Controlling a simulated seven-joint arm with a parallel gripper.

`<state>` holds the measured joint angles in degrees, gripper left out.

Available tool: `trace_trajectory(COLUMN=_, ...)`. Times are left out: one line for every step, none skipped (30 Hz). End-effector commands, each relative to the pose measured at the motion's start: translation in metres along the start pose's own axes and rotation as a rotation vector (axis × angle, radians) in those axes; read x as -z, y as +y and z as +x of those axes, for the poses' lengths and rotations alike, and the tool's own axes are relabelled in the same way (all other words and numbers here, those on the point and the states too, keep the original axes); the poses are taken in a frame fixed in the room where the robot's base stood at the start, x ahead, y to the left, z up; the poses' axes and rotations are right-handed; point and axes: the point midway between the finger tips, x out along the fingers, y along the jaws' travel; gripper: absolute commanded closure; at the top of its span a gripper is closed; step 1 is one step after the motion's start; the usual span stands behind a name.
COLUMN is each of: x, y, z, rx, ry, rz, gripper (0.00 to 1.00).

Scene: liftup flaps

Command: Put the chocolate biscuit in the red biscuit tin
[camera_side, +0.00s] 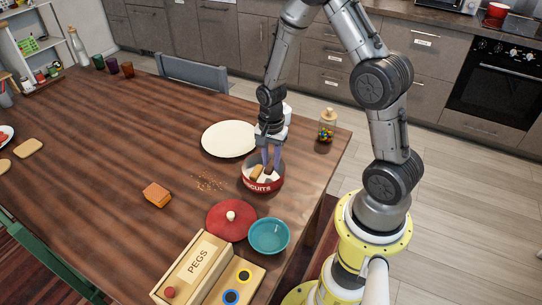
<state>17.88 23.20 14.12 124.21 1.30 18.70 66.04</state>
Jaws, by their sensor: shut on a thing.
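The red biscuit tin (262,187), with "BISCUITS" on its side, stands open on the wooden table. A tan biscuit (256,173) leans inside it. My gripper (270,165) points down into the tin's mouth from above. Its fingers are shut on a small dark brown piece, which looks like the chocolate biscuit (267,170). The fingers partly cover the biscuit, and I cannot tell whether it touches the tin's floor. The red lid (230,222) with a pale knob lies on the table in front of the tin.
A cream plate (229,139) lies behind the tin, and a teal bowl (269,236) stands in front. A jar of sweets (327,126) is at the right edge. Crumbs (208,182), an orange-brown block (156,194) and a PEGS box (198,262) are nearby. The table's left middle is clear.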

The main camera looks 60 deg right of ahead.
Motion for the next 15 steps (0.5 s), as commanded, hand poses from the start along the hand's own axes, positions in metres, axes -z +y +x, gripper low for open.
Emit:
trace_trajectory(x=0.0, y=-0.0001, z=0.0011, rx=0.0, ry=0.0, rz=0.0, gripper=1.0)
trace_trajectory(x=0.0, y=-0.0001, z=0.0015, rx=0.0, ry=0.0, rz=0.0, gripper=1.0)
trace_trajectory(x=0.0001, y=-0.0002, z=0.0017, rx=0.001, ry=0.0, rz=0.0, gripper=1.0)
trace_trajectory(x=0.0001, y=-0.0002, z=0.0019, rx=0.001, ry=0.0, rz=0.0, gripper=1.0)
trace_trajectory(x=0.0001, y=-0.0002, z=0.0019, rx=0.001, ry=0.0, rz=0.0, gripper=1.0)
trace_trajectory(x=0.0001, y=-0.0003, z=0.0019, rx=0.001, ry=0.0, rz=0.0, gripper=1.0)
trace_trajectory(x=0.0001, y=-0.0003, z=0.0018, rx=0.001, ry=0.0, rz=0.0, gripper=1.0)
trace_trajectory(x=0.0001, y=-0.0003, z=0.0018, rx=0.001, ry=0.0, rz=0.0, gripper=1.0)
trace_trajectory(x=0.0001, y=-0.0003, z=0.0018, rx=0.001, ry=0.0, rz=0.0, gripper=1.0)
trace_trajectory(x=0.0001, y=-0.0003, z=0.0017, rx=0.001, ry=0.0, rz=0.0, gripper=1.0)
trace_trajectory(x=0.0001, y=-0.0003, z=0.0017, rx=0.001, ry=0.0, rz=0.0, gripper=0.66)
trace_trajectory(x=0.0001, y=-0.0003, z=0.0017, rx=0.001, ry=0.0, rz=0.0, gripper=0.59)
trace_trajectory(x=0.0001, y=-0.0003, z=0.0017, rx=0.001, ry=0.0, rz=0.0, gripper=0.54)
trace_trajectory(x=0.0001, y=-0.0003, z=0.0016, rx=0.001, ry=0.0, rz=0.0, gripper=0.48)
trace_trajectory(x=0.0001, y=-0.0003, z=0.0016, rx=0.001, ry=0.0, rz=0.0, gripper=0.41)
